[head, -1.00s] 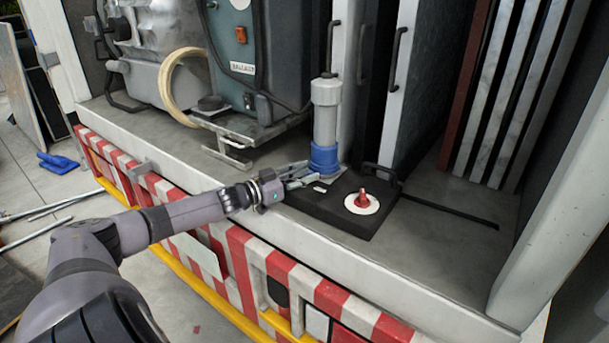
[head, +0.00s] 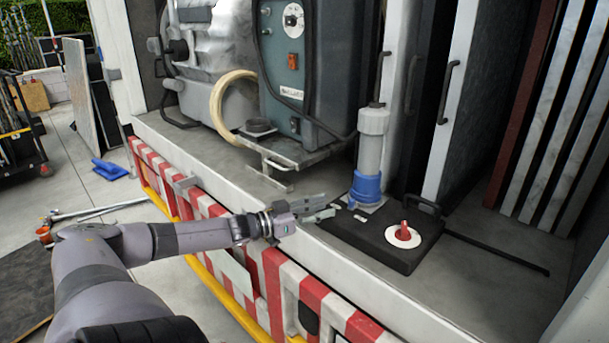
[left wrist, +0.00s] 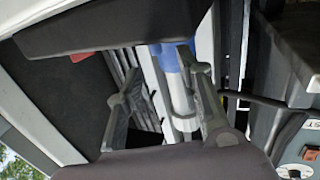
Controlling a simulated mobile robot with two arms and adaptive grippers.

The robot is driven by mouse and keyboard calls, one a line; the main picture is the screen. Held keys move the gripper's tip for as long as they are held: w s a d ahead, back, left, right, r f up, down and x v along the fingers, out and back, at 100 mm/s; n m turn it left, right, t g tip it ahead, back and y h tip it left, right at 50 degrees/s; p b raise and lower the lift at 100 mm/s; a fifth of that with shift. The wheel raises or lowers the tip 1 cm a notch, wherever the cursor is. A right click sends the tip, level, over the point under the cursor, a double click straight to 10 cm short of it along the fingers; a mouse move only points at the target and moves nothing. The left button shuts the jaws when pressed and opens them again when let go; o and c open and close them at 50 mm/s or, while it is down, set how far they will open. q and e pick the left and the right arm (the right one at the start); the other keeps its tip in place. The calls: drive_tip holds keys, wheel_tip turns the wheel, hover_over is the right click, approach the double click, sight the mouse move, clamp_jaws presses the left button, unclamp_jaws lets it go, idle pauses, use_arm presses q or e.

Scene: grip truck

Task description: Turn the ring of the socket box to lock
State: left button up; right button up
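The socket box is a flat black box (head: 375,248) on the truck's grey deck. A red knob (head: 403,232) stands on a white disc on its top. A grey upright cylinder with a blue ring (head: 366,188) at its foot stands at the box's back left edge. My left gripper (head: 325,209) is just left of and in front of the ring, apart from it. In the left wrist view its fingers (left wrist: 150,73) are spread with nothing held; the blue ring (left wrist: 167,58) shows beyond them, near one fingertip. My right gripper is not in view.
A grey machine (head: 305,75) with a cream hose (head: 217,108) stands to the left on the deck. White door panels with black handles (head: 443,92) rise behind the box. The deck's front edge has red and white stripes (head: 318,300).

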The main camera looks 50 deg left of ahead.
use_arm(q)
drive_tip(key=shift+v, duration=2.25)
